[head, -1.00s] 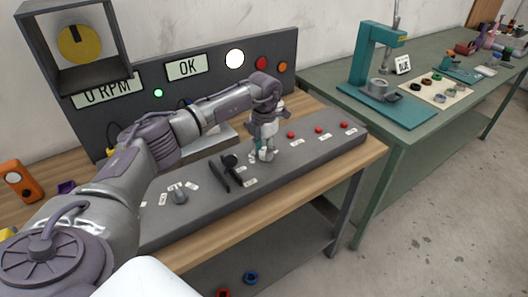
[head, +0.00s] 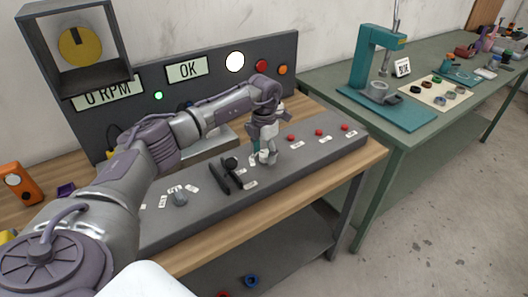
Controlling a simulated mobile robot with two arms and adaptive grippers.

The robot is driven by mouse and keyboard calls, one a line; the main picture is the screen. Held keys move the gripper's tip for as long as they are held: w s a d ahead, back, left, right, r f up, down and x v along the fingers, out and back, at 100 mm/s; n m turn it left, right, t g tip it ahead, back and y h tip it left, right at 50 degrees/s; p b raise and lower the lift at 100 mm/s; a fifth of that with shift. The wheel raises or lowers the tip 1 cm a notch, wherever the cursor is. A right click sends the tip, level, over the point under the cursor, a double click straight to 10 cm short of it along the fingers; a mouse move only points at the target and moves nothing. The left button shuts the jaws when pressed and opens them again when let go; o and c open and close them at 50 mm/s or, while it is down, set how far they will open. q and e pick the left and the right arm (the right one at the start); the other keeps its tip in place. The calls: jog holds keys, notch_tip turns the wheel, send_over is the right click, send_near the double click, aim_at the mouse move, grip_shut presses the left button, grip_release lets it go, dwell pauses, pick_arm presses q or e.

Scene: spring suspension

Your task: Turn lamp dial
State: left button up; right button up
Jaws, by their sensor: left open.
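My left gripper (head: 264,158) points down over the sloped grey control panel (head: 325,146), open, with its fingertips at or just above the panel top. It covers the patch below it, so I cannot tell whether a dial sits between the fingers. A grey knob (head: 180,198) with several white labels around it stands at the panel's left part, apart from the gripper. My right gripper is not in view.
A black lever (head: 230,165) stands just left of the gripper. Red buttons (head: 319,132) line the panel to the right. Behind, an upright board carries an OK display (head: 187,69) and a lit white lamp (head: 235,61). A green bench (head: 430,65) stands right.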

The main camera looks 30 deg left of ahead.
aim_at(264, 154)
pick_arm(q)
notch_tip(264, 154, up, 12)
dwell(0.5)
dwell(0.4)
